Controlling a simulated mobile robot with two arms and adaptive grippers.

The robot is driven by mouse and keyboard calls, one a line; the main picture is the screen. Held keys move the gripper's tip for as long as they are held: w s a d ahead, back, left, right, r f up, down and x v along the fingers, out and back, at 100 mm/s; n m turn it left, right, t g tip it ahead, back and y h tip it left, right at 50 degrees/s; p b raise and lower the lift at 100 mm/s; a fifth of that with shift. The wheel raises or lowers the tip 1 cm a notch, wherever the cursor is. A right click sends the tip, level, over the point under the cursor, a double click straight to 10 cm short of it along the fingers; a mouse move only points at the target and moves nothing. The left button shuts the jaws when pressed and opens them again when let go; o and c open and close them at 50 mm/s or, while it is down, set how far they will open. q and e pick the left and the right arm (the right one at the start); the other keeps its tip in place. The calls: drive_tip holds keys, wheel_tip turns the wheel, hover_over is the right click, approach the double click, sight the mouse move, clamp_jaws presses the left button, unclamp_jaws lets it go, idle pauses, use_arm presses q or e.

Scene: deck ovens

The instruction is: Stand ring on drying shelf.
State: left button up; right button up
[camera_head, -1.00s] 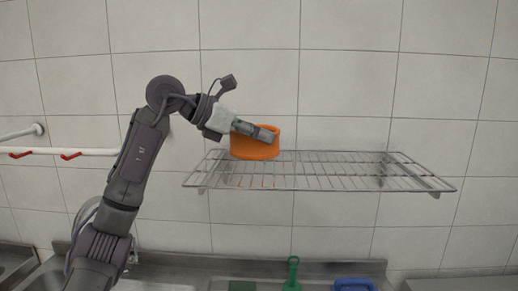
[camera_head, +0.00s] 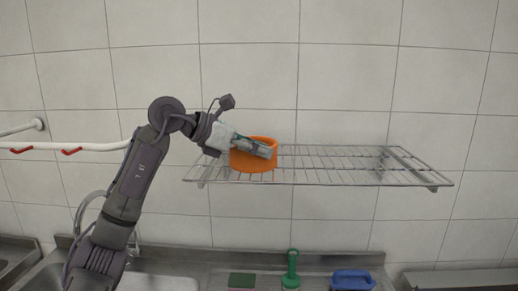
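The orange ring (camera_head: 250,164) is at the left end of the wire drying shelf (camera_head: 345,166), which is fixed to the tiled wall. The ring stands upright like a short open band and appears to rest on the wires. My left gripper (camera_head: 262,150) reaches in from the left, its fingers lying across the ring's front upper part. The fingers hide part of the rim, and I cannot tell whether they are closed on the wall of the ring. My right gripper is not in view.
The shelf is bare to the right of the ring. Below is a steel counter with a sink (camera_head: 150,282), a green-handled brush (camera_head: 291,270), a green and pink sponge (camera_head: 242,281) and a blue item (camera_head: 352,280). A white rail (camera_head: 75,147) with red hooks is at left.

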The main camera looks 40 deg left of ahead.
use_arm(q)
drive_tip(key=shift+o, duration=0.5)
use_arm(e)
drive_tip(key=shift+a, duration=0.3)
use_arm(q)
drive_tip(key=shift+r, duration=0.1)
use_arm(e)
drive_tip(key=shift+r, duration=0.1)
use_arm(q)
drive_tip(key=shift+a+r, duration=0.1)
drive_tip(key=b+v, duration=0.3)
drive_tip(key=v, duration=0.9)
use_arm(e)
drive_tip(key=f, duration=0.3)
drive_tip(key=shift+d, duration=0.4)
use_arm(q)
drive_tip(key=shift+w, duration=0.1)
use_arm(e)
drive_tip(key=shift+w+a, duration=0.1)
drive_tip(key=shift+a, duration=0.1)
